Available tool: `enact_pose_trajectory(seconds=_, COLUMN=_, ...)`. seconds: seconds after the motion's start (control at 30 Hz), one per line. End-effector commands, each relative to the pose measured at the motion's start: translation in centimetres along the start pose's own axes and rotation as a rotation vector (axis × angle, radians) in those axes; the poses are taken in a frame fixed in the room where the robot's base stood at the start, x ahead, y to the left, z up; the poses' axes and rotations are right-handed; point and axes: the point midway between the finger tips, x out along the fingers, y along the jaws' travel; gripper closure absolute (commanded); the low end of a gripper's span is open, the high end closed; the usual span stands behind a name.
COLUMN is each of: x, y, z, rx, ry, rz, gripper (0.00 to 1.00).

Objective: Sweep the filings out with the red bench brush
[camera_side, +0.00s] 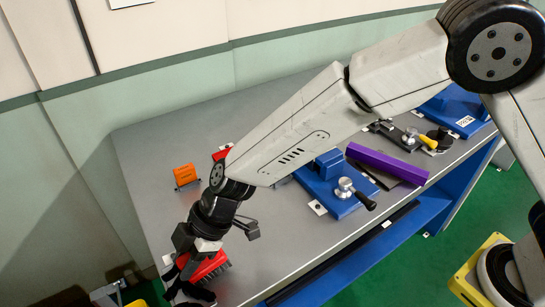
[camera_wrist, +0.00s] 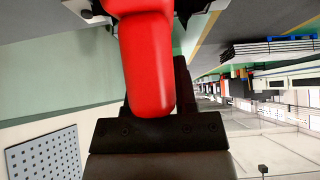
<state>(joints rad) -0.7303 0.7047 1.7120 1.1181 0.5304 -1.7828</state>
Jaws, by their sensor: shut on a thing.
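The red bench brush (camera_side: 210,266) has a red body and dark bristles. In the side view it is at the near left corner of the grey bench, with my gripper (camera_side: 188,277) shut on it. Its red handle (camera_wrist: 148,62) fills the upper middle of the wrist view, in front of the black gripper parts. I cannot tell whether the bristles touch the bench top. I cannot make out any filings in either view.
A purple profile (camera_side: 388,163) lies on the grey bench (camera_side: 155,140) between a blue fixture (camera_side: 350,207) and a black clamp fixture (camera_side: 396,134). Another blue fixture (camera_side: 455,110) stands farther right.

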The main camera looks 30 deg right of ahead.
Motion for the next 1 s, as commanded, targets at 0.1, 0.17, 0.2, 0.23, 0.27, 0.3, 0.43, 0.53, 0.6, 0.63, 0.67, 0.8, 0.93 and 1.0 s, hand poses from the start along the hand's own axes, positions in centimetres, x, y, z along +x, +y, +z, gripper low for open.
enact_pose_trajectory(seconds=0.1, x=0.0, y=0.0, z=-0.2, rx=-0.001, ry=0.000, rz=-0.001, gripper=1.00)
enact_pose_trajectory(seconds=0.17, x=-0.6, y=0.0, z=-0.7, rx=-0.002, ry=0.001, rz=0.000, gripper=1.00)
enact_pose_trajectory(seconds=0.2, x=-0.9, y=0.0, z=-0.9, rx=-0.002, ry=0.001, rz=0.000, gripper=1.00)
enact_pose_trajectory(seconds=0.23, x=-1.1, y=0.0, z=-1.0, rx=-0.002, ry=0.000, rz=0.000, gripper=1.00)
enact_pose_trajectory(seconds=0.27, x=-1.4, y=0.0, z=-1.2, rx=-0.002, ry=0.000, rz=0.000, gripper=1.00)
enact_pose_trajectory(seconds=0.3, x=-1.7, y=0.0, z=-1.4, rx=-0.002, ry=0.000, rz=0.000, gripper=1.00)
enact_pose_trajectory(seconds=0.43, x=-2.6, y=0.1, z=-2.1, rx=-0.001, ry=0.000, rz=0.001, gripper=1.00)
enact_pose_trajectory(seconds=0.53, x=-3.3, y=0.1, z=-2.6, rx=-0.001, ry=-0.001, rz=0.001, gripper=1.00)
enact_pose_trajectory(seconds=0.6, x=-3.9, y=0.1, z=-3.0, rx=-0.002, ry=-0.001, rz=0.001, gripper=1.00)
enact_pose_trajectory(seconds=0.63, x=-4.1, y=0.1, z=-3.2, rx=-0.002, ry=0.000, rz=0.001, gripper=1.00)
enact_pose_trajectory(seconds=0.67, x=-4.2, y=0.1, z=-3.3, rx=-0.001, ry=0.000, rz=0.001, gripper=1.00)
enact_pose_trajectory(seconds=0.8, x=-5.0, y=0.1, z=-3.9, rx=0.000, ry=-0.001, rz=0.001, gripper=1.00)
enact_pose_trajectory(seconds=0.93, x=-5.3, y=0.0, z=-4.1, rx=-0.001, ry=-0.003, rz=0.000, gripper=1.00)
enact_pose_trajectory(seconds=1.0, x=-5.4, y=0.0, z=-4.1, rx=0.000, ry=-0.003, rz=0.000, gripper=1.00)
